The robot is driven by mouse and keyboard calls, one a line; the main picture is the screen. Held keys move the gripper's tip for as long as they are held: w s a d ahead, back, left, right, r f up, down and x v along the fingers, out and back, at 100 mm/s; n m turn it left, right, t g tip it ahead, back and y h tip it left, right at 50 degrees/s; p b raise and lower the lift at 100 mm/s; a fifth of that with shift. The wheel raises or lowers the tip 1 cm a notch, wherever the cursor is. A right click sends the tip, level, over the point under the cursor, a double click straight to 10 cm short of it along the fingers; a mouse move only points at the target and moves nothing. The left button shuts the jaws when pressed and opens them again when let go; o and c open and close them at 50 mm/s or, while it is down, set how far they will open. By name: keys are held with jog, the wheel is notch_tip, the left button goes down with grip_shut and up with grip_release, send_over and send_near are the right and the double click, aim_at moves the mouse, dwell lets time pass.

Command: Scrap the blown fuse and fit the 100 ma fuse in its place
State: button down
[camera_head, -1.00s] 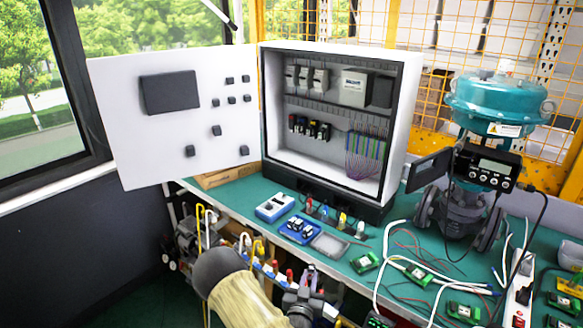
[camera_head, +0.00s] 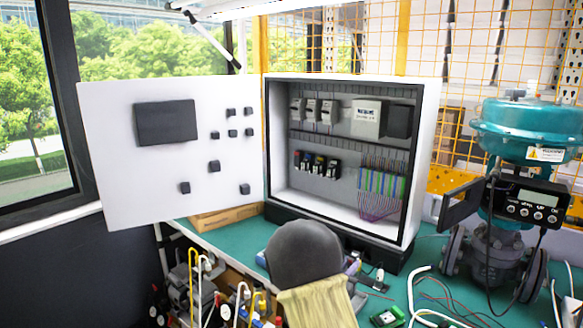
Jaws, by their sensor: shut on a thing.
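The open white cabinet (camera_head: 432,150) stands at the back of the green bench. Inside it, a lower row of small dark modules with coloured marks (camera_head: 318,165) sits left of the coloured terminal strip (camera_head: 381,187). I cannot tell a blown fuse or the 100 mA fuse at this size. My arm, with a dark rounded joint and beige sleeve, covers most of the bench in front of the cabinet, where the small trays lie. A sliver of blue shows beside it. My gripper is not visible; the arm or the frame edge hides it.
The cabinet door (camera_head: 175,150) is swung wide to the left. A teal valve actuator (camera_head: 525,130) with a positioner (camera_head: 525,198) stands at the right. A green circuit board (camera_head: 386,317) and loose wires lie on the bench (camera_head: 425,255) at the front right.

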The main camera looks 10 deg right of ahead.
jog(key=f+b, duration=0.4)
jog(key=f, duration=0.2)
jog(key=shift+s+b, duration=0.2)
jog(key=shift+b, duration=0.1)
jog(key=c, duration=1.3)
grip_release()
jog(key=v, duration=1.7)
jog(key=shift+s+a+r+p, duration=0.15)
jog(key=shift+a+p, duration=0.05)
jog(key=shift+p, duration=0.1)
